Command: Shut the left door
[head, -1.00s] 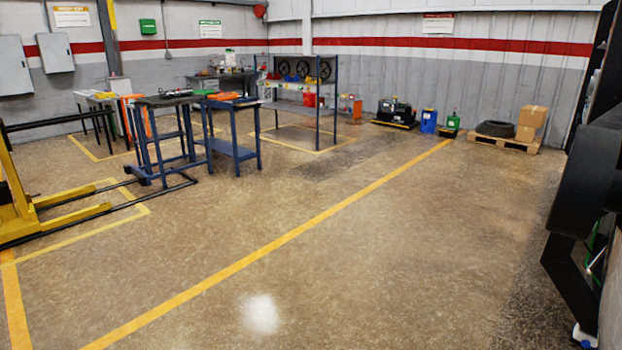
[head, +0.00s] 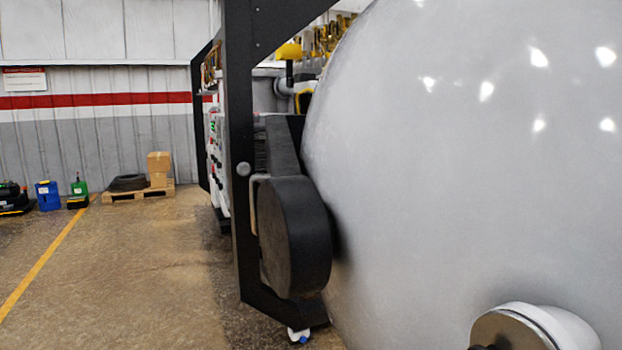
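A large pale grey dome (head: 460,170) of the furnace fills the right half of the head view, close to me. Its right and lower edges run out of the picture. I cannot tell for certain whether this is the left door or how far it stands open. A thick black rounded hinge-like part (head: 295,235) sits at the dome's left edge, against a black upright frame (head: 240,150). A white rounded part with a metal disc (head: 515,332) shows at the bottom right; I cannot tell what it belongs to. Neither gripper is in view.
Open floor (head: 130,270) with a yellow line (head: 45,258) lies to the left. A pallet (head: 137,194) with boxes (head: 158,168) and a tyre (head: 128,183) stands by the back wall, beside blue (head: 48,195) and green (head: 79,188) containers. Yellow fittings (head: 330,38) show behind the dome.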

